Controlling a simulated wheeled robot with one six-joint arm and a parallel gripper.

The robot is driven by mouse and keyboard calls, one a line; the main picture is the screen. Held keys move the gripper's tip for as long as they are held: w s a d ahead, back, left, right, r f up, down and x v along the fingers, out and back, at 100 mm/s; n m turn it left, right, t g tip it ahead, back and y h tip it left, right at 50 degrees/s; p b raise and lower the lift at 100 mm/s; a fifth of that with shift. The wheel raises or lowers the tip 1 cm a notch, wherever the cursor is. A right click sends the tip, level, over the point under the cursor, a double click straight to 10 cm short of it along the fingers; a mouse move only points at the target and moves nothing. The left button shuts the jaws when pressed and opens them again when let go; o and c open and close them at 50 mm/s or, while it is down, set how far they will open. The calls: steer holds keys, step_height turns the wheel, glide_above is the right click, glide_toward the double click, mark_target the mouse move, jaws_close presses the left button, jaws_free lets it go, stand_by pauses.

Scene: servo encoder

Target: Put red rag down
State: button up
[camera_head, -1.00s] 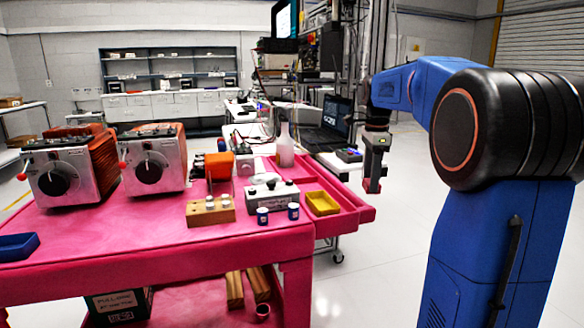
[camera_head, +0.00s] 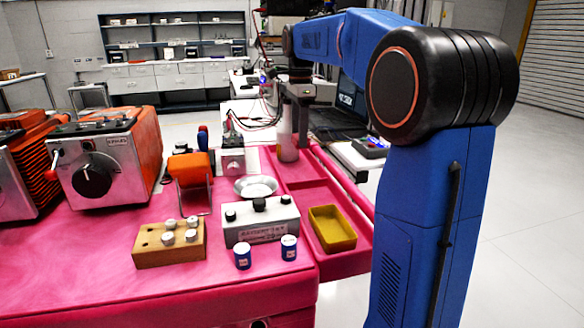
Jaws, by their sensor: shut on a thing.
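My gripper (camera_head: 297,118) hangs pointing down over the back right of the pink-red bench (camera_head: 80,250), at the white bottle (camera_head: 287,153). It overlaps the bottle in the picture, and I cannot tell whether they touch. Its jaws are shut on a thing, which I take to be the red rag. The rag cannot be made out clearly at this size against the red bench.
A yellow tray (camera_head: 332,228) sits in the right red compartment. A grey control box (camera_head: 262,222), a metal dish (camera_head: 256,186), a wooden block with pegs (camera_head: 170,244) and two blue-white cups stand nearby. An orange instrument (camera_head: 105,160) stands left. Bare bench shows at front left.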

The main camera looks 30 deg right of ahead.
steer(key=shift+w+a+f, duration=0.1)
steer(key=shift+a, duration=0.25)
steer(key=shift+f, duration=4.8)
steer(key=o, duration=1.1)
steer(key=shift+f, duration=0.1)
step_height(320, 180, up, 12)
steer(key=shift+r, duration=0.15)
